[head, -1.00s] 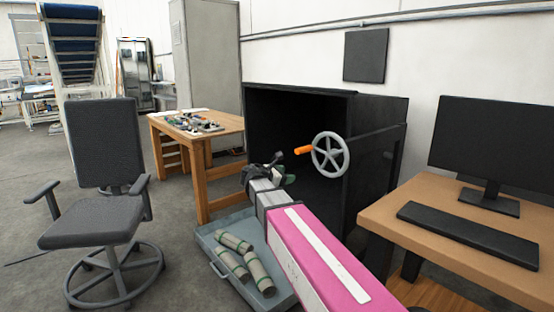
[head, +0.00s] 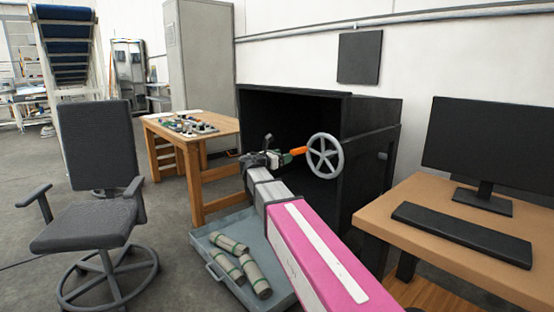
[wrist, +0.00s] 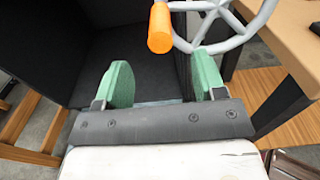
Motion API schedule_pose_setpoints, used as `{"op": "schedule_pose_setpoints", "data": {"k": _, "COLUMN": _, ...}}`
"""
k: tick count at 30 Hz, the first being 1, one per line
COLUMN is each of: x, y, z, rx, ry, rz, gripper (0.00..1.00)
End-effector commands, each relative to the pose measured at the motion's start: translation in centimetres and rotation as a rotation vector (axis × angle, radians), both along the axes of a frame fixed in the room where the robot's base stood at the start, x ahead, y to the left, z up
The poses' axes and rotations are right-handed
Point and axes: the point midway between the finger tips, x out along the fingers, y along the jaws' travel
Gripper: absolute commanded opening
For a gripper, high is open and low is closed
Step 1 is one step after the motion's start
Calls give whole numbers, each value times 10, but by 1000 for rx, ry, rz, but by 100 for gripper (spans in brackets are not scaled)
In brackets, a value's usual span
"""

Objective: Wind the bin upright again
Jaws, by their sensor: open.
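The black bin (head: 372,112) stands against the wall, its dark open side facing me. A grey spoked handwheel (head: 325,156) is at its front right, with an orange handle (head: 298,151) sticking out to the left. In the wrist view the orange handle (wrist: 160,28) is beyond the fingertips, between their lines, with part of the wheel (wrist: 225,35) to its right. My gripper (wrist: 163,80) is open, its green fingers apart with nothing between them. In the head view my gripper (head: 280,157) is just left of the handle; whether they touch is unclear.
A grey tray (head: 212,272) with three cylinders (head: 232,245) lies on the floor below my arm. A desk (head: 375,215) with a monitor (head: 490,150) is at right. A wooden workbench (head: 230,127) and an office chair (head: 95,160) are at left.

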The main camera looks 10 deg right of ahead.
Motion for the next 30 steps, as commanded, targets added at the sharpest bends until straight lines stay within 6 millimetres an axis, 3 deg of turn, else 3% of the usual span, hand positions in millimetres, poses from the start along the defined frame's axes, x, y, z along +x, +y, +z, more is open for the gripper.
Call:
{"op": "schedule_pose_setpoints", "data": {"k": 18, "x": 36, "y": -54, "z": 0, "rx": 1, "ry": 1, "rz": -2, "gripper": 64}}
{"op": "schedule_pose_setpoints", "data": {"k": 30, "x": 49, "y": -74, "z": 0, "rx": 1, "ry": 1, "rz": -1, "gripper": 64}}
